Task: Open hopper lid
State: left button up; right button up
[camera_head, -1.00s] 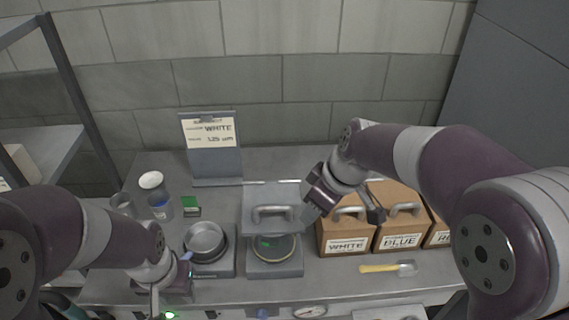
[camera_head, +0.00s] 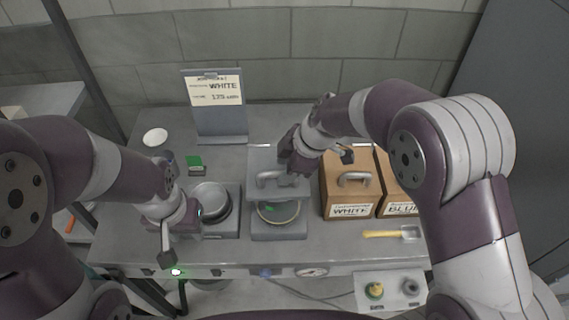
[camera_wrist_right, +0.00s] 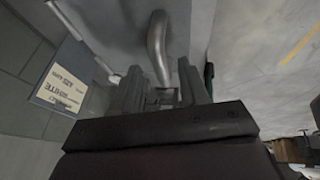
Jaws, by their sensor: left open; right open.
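The hopper lid (camera_head: 262,163) is a grey panel with a curved metal handle (camera_head: 272,178) in the head view. It looks closed, above a grey unit with a round pale pan (camera_head: 279,212). My right gripper (camera_wrist_right: 164,88) is at the lid, just right of and behind the handle in the head view. In the right wrist view the curved handle (camera_wrist_right: 158,45) runs down between its open fingers; contact cannot be told. My left gripper (camera_head: 172,245) is open and empty near the bench's front edge, left of a round metal pot (camera_head: 210,198).
Cardboard boxes labelled WHITE (camera_head: 350,188) and BLUE (camera_head: 397,190) stand right of the hopper. A yellow-handled scoop (camera_head: 390,234) lies before them. A sign (camera_head: 217,122) stands behind, and a white cup (camera_head: 155,137) is at the back left.

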jog(key=shift+a+f, duration=0.2)
jog(key=shift+f, duration=0.25)
jog(key=shift+w+f, duration=0.1)
grip_shut()
